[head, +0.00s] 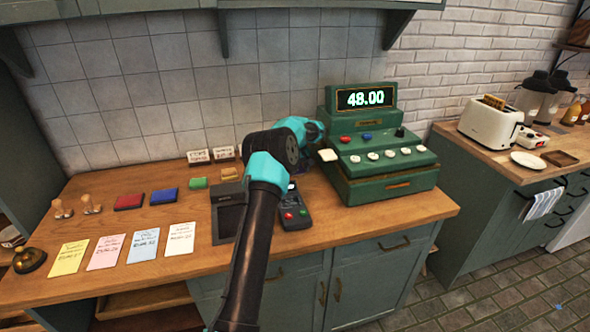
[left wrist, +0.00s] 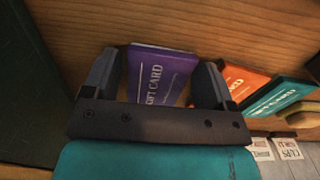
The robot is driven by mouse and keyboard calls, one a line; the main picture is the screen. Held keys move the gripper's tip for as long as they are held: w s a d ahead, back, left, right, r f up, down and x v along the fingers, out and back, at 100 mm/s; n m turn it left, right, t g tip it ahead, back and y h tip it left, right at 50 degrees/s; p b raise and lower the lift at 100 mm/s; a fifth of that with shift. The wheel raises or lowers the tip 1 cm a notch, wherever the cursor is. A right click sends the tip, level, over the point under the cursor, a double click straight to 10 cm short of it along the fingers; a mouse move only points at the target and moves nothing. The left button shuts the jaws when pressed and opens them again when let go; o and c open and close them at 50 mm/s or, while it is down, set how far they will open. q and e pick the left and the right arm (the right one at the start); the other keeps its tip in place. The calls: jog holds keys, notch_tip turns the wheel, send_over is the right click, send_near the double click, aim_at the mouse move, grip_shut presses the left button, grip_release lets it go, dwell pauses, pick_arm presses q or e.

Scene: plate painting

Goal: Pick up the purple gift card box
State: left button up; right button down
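The purple gift card box (left wrist: 160,76) lies on the wooden counter in the left wrist view, with "GIFT CARD" lettering facing the camera. My left gripper (left wrist: 158,72) is open, with one dark finger on each side of the box. Narrow gaps seem to show between fingers and box; its lower part is hidden by the gripper's palm. In the head view my left arm reaches in beside the green cash register, and its teal gripper housing (head: 308,130) shows while the fingers are hidden. My right gripper is in neither view.
An orange card box (left wrist: 245,82) and a teal card box (left wrist: 282,98) lie close to the right finger. The green register (head: 378,160) stands right of my arm, with a card terminal (head: 294,212) in front. Coloured pads and paper slips lie to the left.

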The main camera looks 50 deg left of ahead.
pick_arm(q)
jog(key=c, duration=0.7)
jog(key=shift+r, duration=0.1)
